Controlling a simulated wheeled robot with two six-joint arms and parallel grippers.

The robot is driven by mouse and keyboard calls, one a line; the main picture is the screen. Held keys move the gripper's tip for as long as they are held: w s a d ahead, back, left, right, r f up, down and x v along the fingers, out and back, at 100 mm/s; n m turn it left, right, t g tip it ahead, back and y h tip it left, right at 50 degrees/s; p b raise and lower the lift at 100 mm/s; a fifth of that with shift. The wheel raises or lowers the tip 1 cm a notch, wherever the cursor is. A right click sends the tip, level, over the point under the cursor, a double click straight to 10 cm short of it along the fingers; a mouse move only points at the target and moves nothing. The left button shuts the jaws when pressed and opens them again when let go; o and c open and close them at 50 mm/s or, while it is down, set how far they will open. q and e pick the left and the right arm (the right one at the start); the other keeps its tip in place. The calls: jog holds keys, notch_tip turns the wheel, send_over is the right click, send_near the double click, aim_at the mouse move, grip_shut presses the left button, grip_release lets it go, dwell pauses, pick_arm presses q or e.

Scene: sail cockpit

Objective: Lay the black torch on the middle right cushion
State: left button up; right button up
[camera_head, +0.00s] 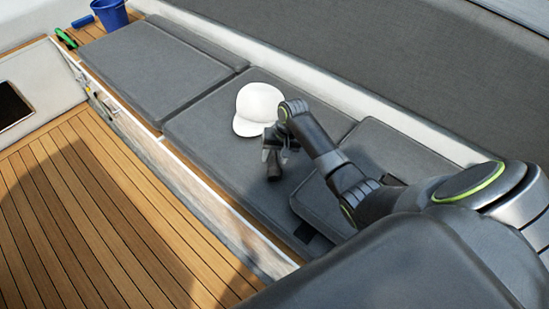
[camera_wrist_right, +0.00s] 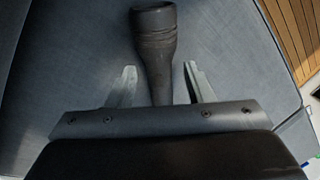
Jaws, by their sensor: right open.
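The black torch (camera_wrist_right: 155,50) lies between the two open fingers of my right gripper (camera_wrist_right: 160,85) in the right wrist view, its wide head pointing away from the wrist. Gaps show on both sides of the torch. In the head view the torch (camera_head: 274,171) is a small dark shape at the right gripper (camera_head: 274,156), over the middle grey cushion (camera_head: 205,128). The cushion's grey fabric fills the background of the wrist view. I cannot tell for certain whether the whole torch touches the cushion. My left gripper is not in view.
A white cap (camera_head: 258,108) sits on the same cushion, just behind my right gripper. Another grey cushion (camera_head: 150,65) lies farther along the bench. A blue bucket (camera_head: 110,14) and a green object (camera_head: 66,38) are at the far end. The teak floor (camera_head: 90,210) at left is clear.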

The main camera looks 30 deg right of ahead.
jog(key=v, duration=1)
jog(key=shift+r+p, duration=0.3)
jog(key=shift+p, duration=0.15)
jog(key=shift+s+d, duration=0.1)
